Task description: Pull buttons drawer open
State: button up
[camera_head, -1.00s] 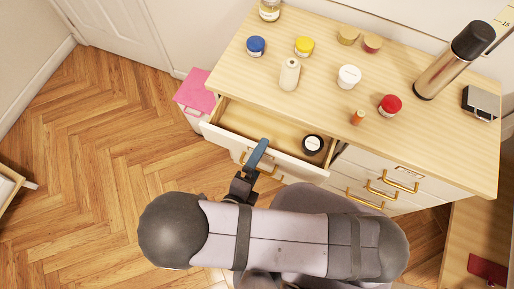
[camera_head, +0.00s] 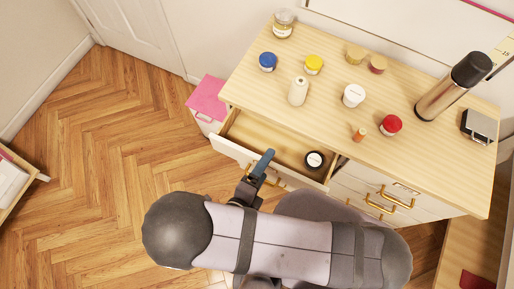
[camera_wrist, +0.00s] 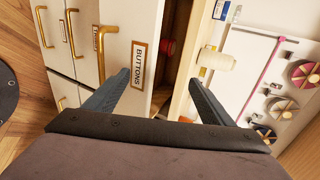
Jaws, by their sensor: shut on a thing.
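The buttons drawer (camera_head: 255,132) is pulled partway out of the dresser's upper left. Its white front (camera_head: 231,149) carries a BUTTONS label (camera_wrist: 138,65) and a gold handle (camera_wrist: 103,48) in the wrist view.
The dresser top (camera_head: 330,107) holds jars, spools and a tall flask (camera_head: 452,90). More gold-handled drawers (camera_head: 395,200) are to the right. A pink-topped stand (camera_head: 208,98) is close to the drawer's left side. The wood floor (camera_head: 130,130) at left is clear.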

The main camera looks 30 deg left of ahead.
jog(key=shift+t, duration=0.4)
jog(key=r, duration=0.6)
jog(key=shift+w+r, duration=0.2)
jog(key=shift+w, duration=0.15)
jog(key=c, duration=0.6)
jog(key=d+f+g+h+p, duration=0.2)
jog(key=d+g+h, duration=0.15)
jog(key=g, duration=0.25)
jog(key=shift+c, duration=0.2)
jog(key=s+a+r+g+y+p, duration=0.2)
jog(key=a+g+y, duration=0.2)
jog(key=a+g, duration=0.15)
jog(key=s+x, duration=0.1)
jog(key=x, duration=0.5)
jog(key=shift+f, duration=0.35)
jog(key=shift+s+d+f, duration=0.1)
jog(key=shift+s+d, duration=0.05)
jog(key=b+x, duration=0.5)
jog(key=x, duration=0.2)
jog(key=shift+b, duration=0.3)
jog(key=shift+f, duration=0.1)
